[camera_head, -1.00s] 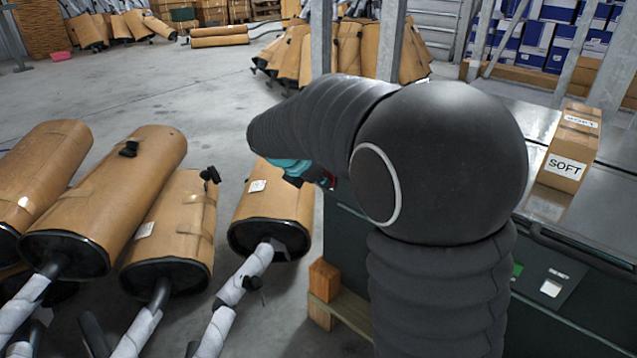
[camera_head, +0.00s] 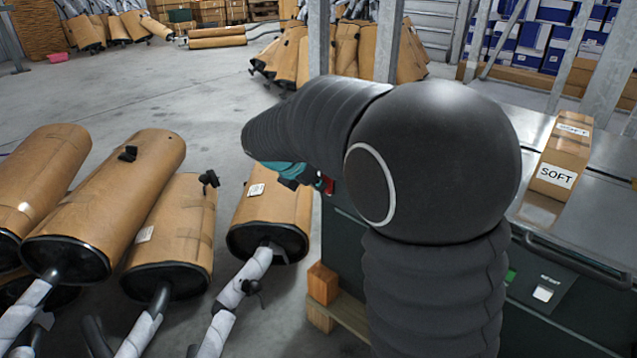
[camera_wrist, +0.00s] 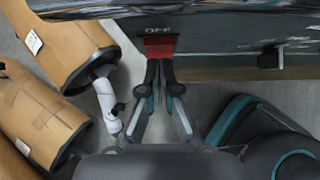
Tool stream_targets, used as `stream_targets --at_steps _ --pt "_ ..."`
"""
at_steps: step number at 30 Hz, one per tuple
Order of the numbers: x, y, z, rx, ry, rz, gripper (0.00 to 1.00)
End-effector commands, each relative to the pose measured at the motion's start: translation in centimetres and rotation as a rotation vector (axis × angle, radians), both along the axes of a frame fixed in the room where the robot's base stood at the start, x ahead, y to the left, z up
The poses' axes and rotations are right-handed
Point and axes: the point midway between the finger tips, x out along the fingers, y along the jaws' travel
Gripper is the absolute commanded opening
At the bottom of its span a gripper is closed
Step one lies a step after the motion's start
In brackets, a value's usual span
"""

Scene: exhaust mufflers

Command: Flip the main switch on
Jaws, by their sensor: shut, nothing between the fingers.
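The main switch (camera_wrist: 159,46) is a red block on the dark side of a cabinet, with the label OFF beside it in the wrist view. My gripper (camera_wrist: 159,72) is shut and empty, its fingertips right at the red switch's near edge. I cannot tell whether they touch it. In the head view my arm hides most of the gripper, and a small red patch (camera_head: 328,186) shows at the cabinet's left end. The switch's position is not clear beyond the OFF label.
The dark green cabinet (camera_head: 545,325) has a metal top bearing a box marked SOFT (camera_head: 562,165). A dark knob or handle (camera_wrist: 270,61) juts out to the right of the switch. Wrapped mufflers (camera_head: 105,200) lie to the left. A wooden pallet (camera_head: 345,318) is under the cabinet.

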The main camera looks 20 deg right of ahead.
Motion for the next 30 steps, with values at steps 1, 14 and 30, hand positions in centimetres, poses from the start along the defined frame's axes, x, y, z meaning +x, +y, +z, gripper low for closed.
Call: stream_targets --at_steps 1,14,30 --pt "-0.2 0.4 0.3 0.000 0.000 0.002 0.00" --pt "-3.3 5.3 5.0 0.001 -0.003 -0.005 0.00" --pt "-4.8 7.5 8.4 0.000 -0.001 -0.007 0.00"
